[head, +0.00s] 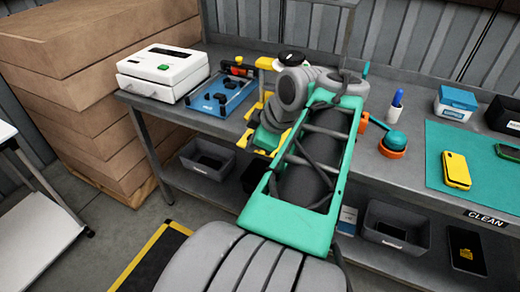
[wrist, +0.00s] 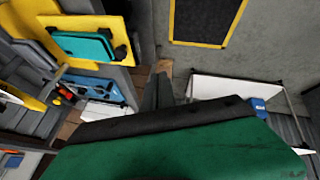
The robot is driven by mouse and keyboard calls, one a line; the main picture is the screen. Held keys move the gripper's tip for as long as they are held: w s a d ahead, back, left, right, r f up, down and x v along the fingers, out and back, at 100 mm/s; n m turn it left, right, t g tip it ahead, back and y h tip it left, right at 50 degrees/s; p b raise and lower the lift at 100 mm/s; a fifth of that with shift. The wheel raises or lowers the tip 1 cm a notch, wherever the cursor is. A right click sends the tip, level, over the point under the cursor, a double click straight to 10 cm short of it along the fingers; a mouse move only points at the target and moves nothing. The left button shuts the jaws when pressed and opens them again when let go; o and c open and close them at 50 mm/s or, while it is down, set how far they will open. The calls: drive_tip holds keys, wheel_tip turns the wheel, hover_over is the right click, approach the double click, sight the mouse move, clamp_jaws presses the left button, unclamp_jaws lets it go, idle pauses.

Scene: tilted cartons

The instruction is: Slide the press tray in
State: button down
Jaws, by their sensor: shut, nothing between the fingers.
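The press tray (wrist: 80,22) is a yellow plate at the upper left of the wrist view. A teal case (wrist: 82,46) lies on it between black corner pieces. In the head view, yellow parts of the tray (head: 246,138) show at the bench's front edge, mostly hidden by my arm. The yellow press (head: 266,63) stands behind, partly covered. My gripper (wrist: 160,82) shows as dark fingers closed together, with nothing held. It is right of and below the tray in the wrist view, apart from it. My arm hides it in the head view.
A white machine (head: 163,76) and a blue fixture (head: 220,98) stand left of the press. An orange-based teal item (head: 393,145), a marker cup (head: 396,106) and a teal mat (head: 440,140) lie to the right. Bins sit on the lower shelf. A white table (head: 38,235) stands at the left.

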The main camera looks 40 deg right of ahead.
drive_tip(key=s+d+n, duration=0.1)
drive_tip(key=s+d, duration=0.3)
drive_tip(key=w+d+f, duration=0.3)
drive_tip(key=w+f, duration=0.4)
drive_tip(key=w, duration=0.1)
drive_tip(key=shift+w+f+h+b, duration=0.3)
drive_tip(key=shift+w+f+b, duration=0.05)
drive_tip(key=shift+f+b, duration=0.1)
